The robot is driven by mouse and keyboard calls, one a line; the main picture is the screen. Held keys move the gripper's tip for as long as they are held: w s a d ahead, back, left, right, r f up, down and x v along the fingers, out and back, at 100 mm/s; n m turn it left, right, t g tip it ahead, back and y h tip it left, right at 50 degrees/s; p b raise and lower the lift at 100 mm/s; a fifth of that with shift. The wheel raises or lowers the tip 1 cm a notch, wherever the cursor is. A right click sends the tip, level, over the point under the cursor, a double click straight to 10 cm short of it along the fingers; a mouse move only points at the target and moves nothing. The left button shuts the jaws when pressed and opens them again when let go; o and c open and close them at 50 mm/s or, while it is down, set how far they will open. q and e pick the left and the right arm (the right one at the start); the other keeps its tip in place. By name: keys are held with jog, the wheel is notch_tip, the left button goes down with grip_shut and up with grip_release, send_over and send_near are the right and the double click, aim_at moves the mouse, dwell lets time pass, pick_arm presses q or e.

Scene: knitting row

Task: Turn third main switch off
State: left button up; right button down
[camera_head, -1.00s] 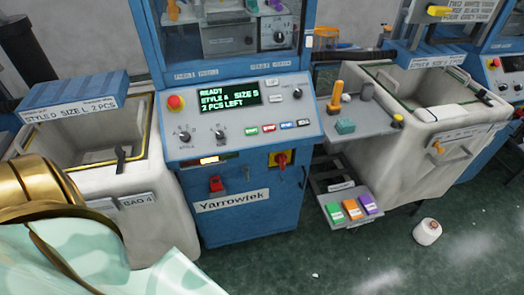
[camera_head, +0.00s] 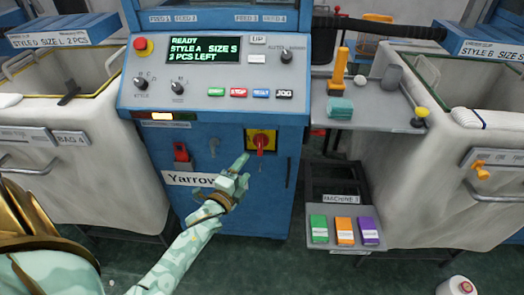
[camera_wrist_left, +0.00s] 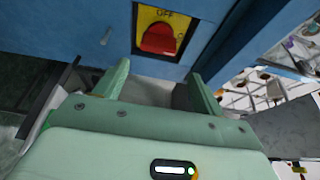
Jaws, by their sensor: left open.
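The main switch (camera_head: 262,142) is a red rotary handle on a yellow plate, on the blue front of the Yarrowtek machine below its control panel. In the head view the handle looks roughly vertical. It also shows in the left wrist view (camera_wrist_left: 159,39), where the plate reads OFF above the red handle. My left gripper (camera_head: 238,170) is open and empty, just below and left of the switch. In the left wrist view the fingers (camera_wrist_left: 160,88) are spread wide below the handle, apart from it. My right gripper is not in view.
The control panel (camera_head: 212,70) with a red emergency button (camera_head: 143,45) is above. A red padlock-like part (camera_head: 181,153) hangs left of the switch. Cream bins (camera_head: 408,135) flank the machine.

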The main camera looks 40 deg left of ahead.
aim_at(259, 149)
pick_arm(q)
jog(key=w+b, duration=0.1)
jog(key=w, duration=0.2)
jog(key=w+a+b, duration=0.1)
jog(key=w, duration=0.3)
jog(key=w+b, duration=0.1)
jog(key=w, duration=0.2)
jog(key=shift+w+a+f, duration=0.25)
jog(key=shift+w+a, duration=0.05)
jog(key=shift+a, duration=0.1)
jog(key=shift+w+r, duration=0.15)
jog(key=shift+w, duration=0.2)
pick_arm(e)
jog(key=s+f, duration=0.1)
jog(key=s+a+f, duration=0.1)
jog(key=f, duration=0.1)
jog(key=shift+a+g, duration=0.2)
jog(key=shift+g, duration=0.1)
pick_arm(q)
jog(key=c, duration=0.7)
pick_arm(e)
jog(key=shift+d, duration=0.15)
